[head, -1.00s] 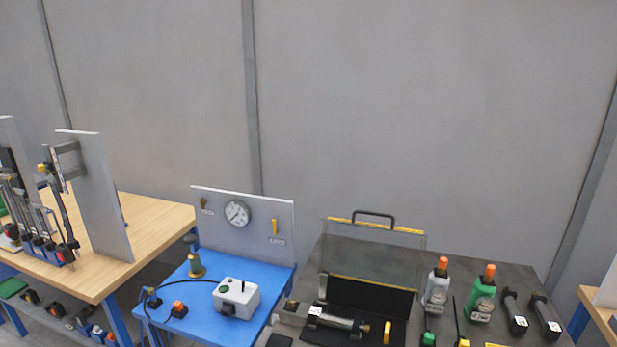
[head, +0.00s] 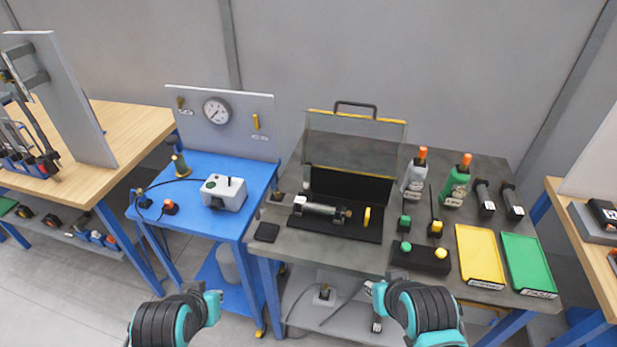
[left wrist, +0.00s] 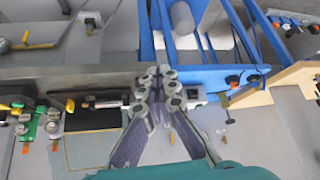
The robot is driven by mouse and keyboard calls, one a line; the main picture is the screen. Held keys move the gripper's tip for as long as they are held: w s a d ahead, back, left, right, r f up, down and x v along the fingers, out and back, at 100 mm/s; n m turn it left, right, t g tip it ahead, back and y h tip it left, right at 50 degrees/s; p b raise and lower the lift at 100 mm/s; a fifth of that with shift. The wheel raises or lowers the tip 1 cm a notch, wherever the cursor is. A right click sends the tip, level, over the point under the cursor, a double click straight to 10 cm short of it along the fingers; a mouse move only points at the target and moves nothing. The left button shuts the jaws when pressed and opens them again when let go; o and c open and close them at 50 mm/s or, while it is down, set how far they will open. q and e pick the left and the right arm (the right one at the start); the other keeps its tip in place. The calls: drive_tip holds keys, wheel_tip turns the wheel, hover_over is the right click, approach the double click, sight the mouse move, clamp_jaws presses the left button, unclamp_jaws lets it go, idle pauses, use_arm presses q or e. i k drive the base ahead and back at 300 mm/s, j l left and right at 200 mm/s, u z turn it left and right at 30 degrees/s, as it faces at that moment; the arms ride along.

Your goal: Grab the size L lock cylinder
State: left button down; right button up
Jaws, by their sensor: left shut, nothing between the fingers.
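No size mark is readable on any cylinder. A silver cylinder (head: 318,208) lies on a black mat in front of an open case on the grey table. Two dark cylinder-like parts with white labels, a left one (head: 484,198) and a right one (head: 512,204), lie at the table's right rear. My left gripper (head: 214,299) is low in front of the blue table, shut and empty. Its closed fingers also show in the left wrist view (left wrist: 163,75). My right gripper (head: 371,289) is in front of the grey table's edge, away from the cylinders; its finger opening is unclear.
The open case (head: 355,150) stands behind the mat. A yellow tray (head: 480,255) and a green tray (head: 528,264) lie at front right. A white box (head: 223,192) sits on the blue table.

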sight(302, 204)
drive_tip(key=i+j+z, duration=0.1)
drive_tip(key=j, duration=0.3)
drive_tip(key=i+j+z, duration=0.1)
drive_tip(key=j, duration=0.35)
drive_tip(key=i+j+z, duration=0.1)
drive_tip(key=j, duration=0.35)
drive_tip(key=i+z, duration=0.1)
drive_tip(key=z, duration=1.35)
